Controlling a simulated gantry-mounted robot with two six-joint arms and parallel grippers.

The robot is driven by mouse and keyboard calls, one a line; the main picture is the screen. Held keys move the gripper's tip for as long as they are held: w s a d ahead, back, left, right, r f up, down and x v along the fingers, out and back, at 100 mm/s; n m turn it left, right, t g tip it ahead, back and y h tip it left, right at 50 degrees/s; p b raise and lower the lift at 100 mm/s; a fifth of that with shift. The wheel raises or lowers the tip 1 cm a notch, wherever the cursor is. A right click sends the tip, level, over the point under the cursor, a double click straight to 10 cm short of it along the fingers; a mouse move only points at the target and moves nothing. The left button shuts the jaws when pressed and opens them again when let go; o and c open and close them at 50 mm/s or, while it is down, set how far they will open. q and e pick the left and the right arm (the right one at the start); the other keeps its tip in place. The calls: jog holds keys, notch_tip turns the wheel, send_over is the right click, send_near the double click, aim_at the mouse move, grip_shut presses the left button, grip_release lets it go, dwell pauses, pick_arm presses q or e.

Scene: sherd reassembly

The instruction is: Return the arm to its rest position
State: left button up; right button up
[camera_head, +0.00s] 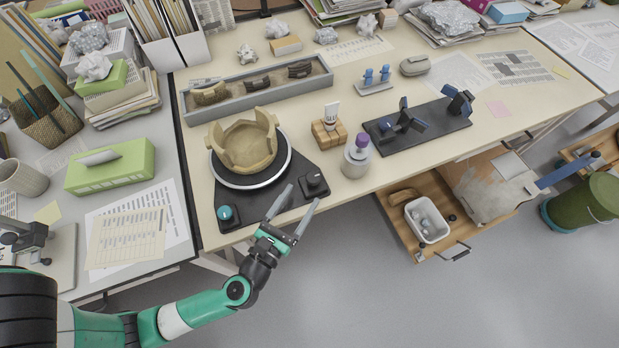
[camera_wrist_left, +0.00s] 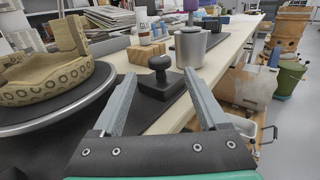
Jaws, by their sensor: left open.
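My left gripper (camera_head: 295,208) is open and empty, held at the front edge of the workbench, just right of and in front of the turntable. In the left wrist view its two fingers (camera_wrist_left: 160,100) stand wide apart with a black knob (camera_wrist_left: 160,68) seen between them. A partly assembled tan vessel (camera_head: 243,146) with a gapped, uneven rim sits on the round turntable (camera_head: 235,182); the vessel also shows at the left of the left wrist view (camera_wrist_left: 50,75). Several sherds (camera_head: 255,82) lie in a long grey tray (camera_head: 188,102) behind it. My right gripper is not seen.
A grey metal pot with a purple top (camera_head: 356,160), a wooden block with a white bottle (camera_head: 328,130) and a black stand (camera_head: 420,128) are on the bench to the right. An open drawer (camera_head: 465,225) juts out below. The floor in front (camera_head: 400,300) is clear.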

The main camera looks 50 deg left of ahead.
pick_arm(q)
jog(key=shift+s+d, duration=0.15)
jog(key=shift+s, duration=0.45)
